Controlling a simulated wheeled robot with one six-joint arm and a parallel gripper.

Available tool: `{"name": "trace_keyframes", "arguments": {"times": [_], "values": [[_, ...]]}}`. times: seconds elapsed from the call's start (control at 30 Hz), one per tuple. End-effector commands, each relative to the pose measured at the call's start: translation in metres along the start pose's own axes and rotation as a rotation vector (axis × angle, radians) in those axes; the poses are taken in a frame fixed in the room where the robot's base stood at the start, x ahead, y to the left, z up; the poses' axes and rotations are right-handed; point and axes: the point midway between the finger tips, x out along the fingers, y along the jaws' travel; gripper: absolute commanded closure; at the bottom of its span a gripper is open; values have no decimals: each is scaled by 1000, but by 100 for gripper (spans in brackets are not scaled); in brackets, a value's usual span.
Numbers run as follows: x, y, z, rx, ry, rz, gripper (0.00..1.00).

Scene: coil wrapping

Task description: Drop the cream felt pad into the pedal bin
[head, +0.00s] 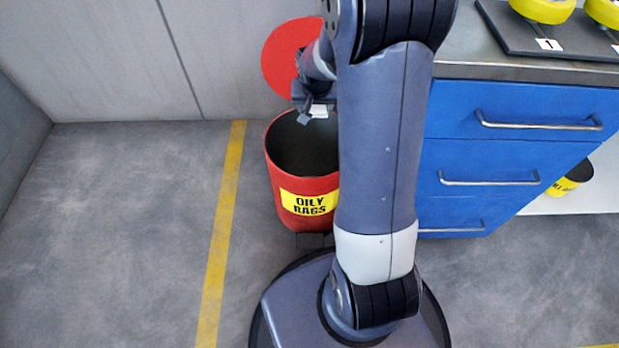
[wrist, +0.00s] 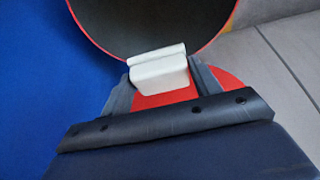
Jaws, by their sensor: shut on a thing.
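The cream felt pad (wrist: 160,75) is a small pale block between the two fingers of my gripper (wrist: 158,82) in the wrist view. My gripper is shut on it. In the head view the gripper (head: 310,114) hangs over the mouth of the red pedal bin (head: 283,172), with a pale edge of the pad (head: 319,111) showing. The bin is open, with a yellow "OILY RAGS" label and a dark inside. Its round red lid (head: 287,55) stands up behind. In the wrist view the bin's dark opening (wrist: 150,20) lies beyond the pad. My arm hides the bin's right side.
A blue drawer cabinet (head: 500,150) stands close to the right of the bin, with a dark board (head: 545,42) and yellow coils (head: 543,8) on top. A grey wall is behind. The floor left of the yellow line (head: 218,240) is clear.

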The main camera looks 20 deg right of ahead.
Motion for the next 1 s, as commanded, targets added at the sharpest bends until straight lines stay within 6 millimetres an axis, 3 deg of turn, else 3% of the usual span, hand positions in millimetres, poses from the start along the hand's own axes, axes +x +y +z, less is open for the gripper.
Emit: {"name": "trace_keyframes", "arguments": {"times": [0.5,0.83,0.87,1.0], "values": [[50,0,21,-3,0,0,62],[53,0,22,-2,1,-1,62],[53,0,22,-2,1,-1,40],[53,0,22,-2,1,-1,28]]}}
